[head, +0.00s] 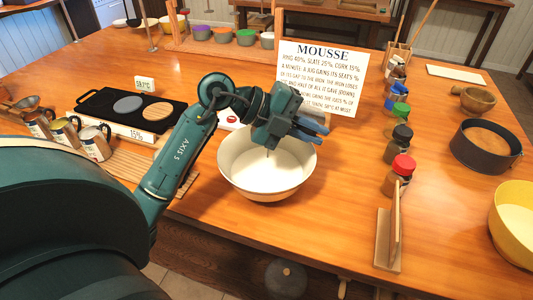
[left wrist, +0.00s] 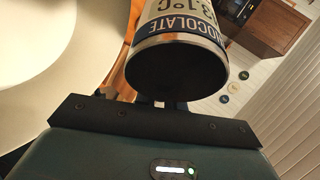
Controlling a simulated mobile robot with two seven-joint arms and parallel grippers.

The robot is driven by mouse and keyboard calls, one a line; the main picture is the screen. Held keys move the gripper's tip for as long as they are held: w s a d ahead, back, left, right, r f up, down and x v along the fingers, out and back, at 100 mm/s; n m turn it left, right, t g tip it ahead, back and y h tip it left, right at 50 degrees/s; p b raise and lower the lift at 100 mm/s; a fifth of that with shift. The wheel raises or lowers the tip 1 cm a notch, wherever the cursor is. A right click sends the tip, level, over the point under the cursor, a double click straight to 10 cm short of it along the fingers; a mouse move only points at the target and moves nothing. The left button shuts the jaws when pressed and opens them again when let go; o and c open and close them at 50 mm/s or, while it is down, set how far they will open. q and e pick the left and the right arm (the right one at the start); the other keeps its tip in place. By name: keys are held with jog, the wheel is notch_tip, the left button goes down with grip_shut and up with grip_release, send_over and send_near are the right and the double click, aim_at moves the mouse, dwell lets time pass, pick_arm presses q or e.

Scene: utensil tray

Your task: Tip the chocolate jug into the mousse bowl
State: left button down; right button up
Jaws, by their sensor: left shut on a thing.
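The white mousse bowl (head: 258,186) stands on the wooden table near the middle of the head view. My left gripper (head: 311,128) is above the bowl's far right rim, shut on the chocolate jug. The jug (left wrist: 183,30) fills the upper middle of the left wrist view, with a blue CHOCOLATE label, a partly cut-off temperature reading and a dark base facing the camera. The jug's mouth is out of view, and I cannot pick the jug out in the head view. A thin dark line shows below the gripper over the bowl; I cannot tell if it is chocolate. My right gripper is not in view.
A MOUSSE sign (head: 322,80) stands behind the bowl. Several metal jugs (head: 96,143) stand at left beside a black hot plate (head: 128,108). Capped jars, including a red-capped one (head: 398,175), line the right, with a wooden stand (head: 388,240) in front. A yellow bowl (head: 510,220) is far right.

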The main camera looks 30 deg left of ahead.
pick_arm(q)
jog(key=shift+b, duration=0.35)
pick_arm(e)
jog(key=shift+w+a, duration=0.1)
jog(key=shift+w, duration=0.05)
pick_arm(q)
jog(key=shift+f+t+h+b, duration=0.15)
jog(key=shift+t+h+b, duration=0.3)
jog(key=shift+b, duration=0.25)
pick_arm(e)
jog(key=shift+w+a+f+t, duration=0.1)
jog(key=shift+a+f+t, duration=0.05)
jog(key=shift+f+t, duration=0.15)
pick_arm(q)
jog(key=shift+f+b, duration=0.1)
jog(key=shift+b, duration=0.3)
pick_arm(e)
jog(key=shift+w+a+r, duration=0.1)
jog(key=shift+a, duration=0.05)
pick_arm(q)
jog(key=shift+s+f+m+t+h+b, duration=0.15)
jog(key=shift+m+t+h+b, duration=0.15)
jog(key=shift+b, duration=0.25)
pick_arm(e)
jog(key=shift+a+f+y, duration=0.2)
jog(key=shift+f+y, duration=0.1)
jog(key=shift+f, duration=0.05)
